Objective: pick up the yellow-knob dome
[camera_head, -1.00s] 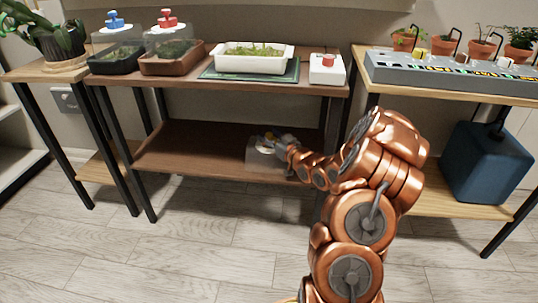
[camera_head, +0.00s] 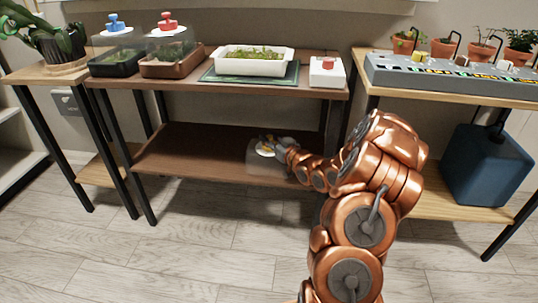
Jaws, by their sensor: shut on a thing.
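The yellow-knob dome (camera_head: 263,162) is a clear cover with a small yellow knob. It is at the lower shelf (camera_head: 190,152) of the middle table, near the shelf's front edge. My gripper (camera_head: 270,148) reaches in from the right and is shut on the dome's knob, at the top of the dome. The fingers hide most of the knob. I cannot tell whether the dome's bottom touches the shelf.
Above are a blue-knob dome (camera_head: 115,38), a red-knob dome (camera_head: 168,38), a white planter (camera_head: 253,65) on a green mat (camera_head: 215,76), and a white box with a red button (camera_head: 327,72). A blue cube (camera_head: 487,165) stands right. The lower shelf's left side is clear.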

